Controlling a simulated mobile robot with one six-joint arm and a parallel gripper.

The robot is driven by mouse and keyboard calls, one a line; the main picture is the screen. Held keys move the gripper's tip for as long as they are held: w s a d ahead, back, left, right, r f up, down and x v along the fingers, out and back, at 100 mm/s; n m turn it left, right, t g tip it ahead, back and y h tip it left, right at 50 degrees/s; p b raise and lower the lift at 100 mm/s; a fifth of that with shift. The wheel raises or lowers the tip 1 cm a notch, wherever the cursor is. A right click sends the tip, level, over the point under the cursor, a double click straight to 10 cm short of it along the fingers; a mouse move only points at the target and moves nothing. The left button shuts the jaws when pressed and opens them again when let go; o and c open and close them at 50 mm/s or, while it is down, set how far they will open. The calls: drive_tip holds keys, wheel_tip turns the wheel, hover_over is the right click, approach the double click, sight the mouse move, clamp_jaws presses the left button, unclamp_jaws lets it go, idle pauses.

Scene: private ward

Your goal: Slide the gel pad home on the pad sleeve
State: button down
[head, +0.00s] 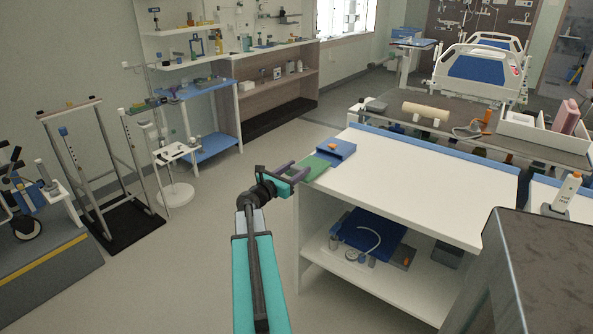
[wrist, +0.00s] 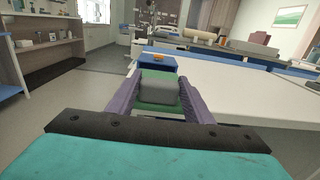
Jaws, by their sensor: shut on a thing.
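The pad sleeve (head: 345,149) is a blue open-ended holder with an orange piece on top, at the left corner of the white counter. It also shows in the wrist view (wrist: 169,68), straight ahead of the fingers. The gel pad (head: 318,163) is a flat green plate at the sleeve's near side, pointing towards it. In the wrist view a grey block (wrist: 158,92) stands on the green plate between the purple fingers. My gripper (head: 299,172) is shut on this block. The grey block hides the join, so I cannot tell how far the pad is inside the sleeve.
The white counter top (head: 430,183) is clear to the right of the sleeve. Its lower shelf holds a blue item (head: 365,232) and a pale tube. A blue raised strip (head: 440,147) runs along the counter's far edge. Open floor (head: 230,200) lies to the left.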

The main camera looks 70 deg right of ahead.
sight(309, 162)
drive_tip(key=shift+d, duration=0.15)
drive_tip(key=shift+f+b+x, duration=0.2)
drive_tip(key=shift+x, duration=0.9)
drive_tip(key=shift+f+b+x, duration=0.2)
drive_tip(key=shift+f+x, duration=0.05)
drive_tip(key=shift+x, duration=0.9)
drive_tip(key=shift+x, duration=1.65)
idle(0.5)
drive_tip(key=shift+x, duration=5.3)
drive_tip(key=c, duration=0.8)
unclamp_jaws()
drive_tip(key=shift+c, duration=0.2)
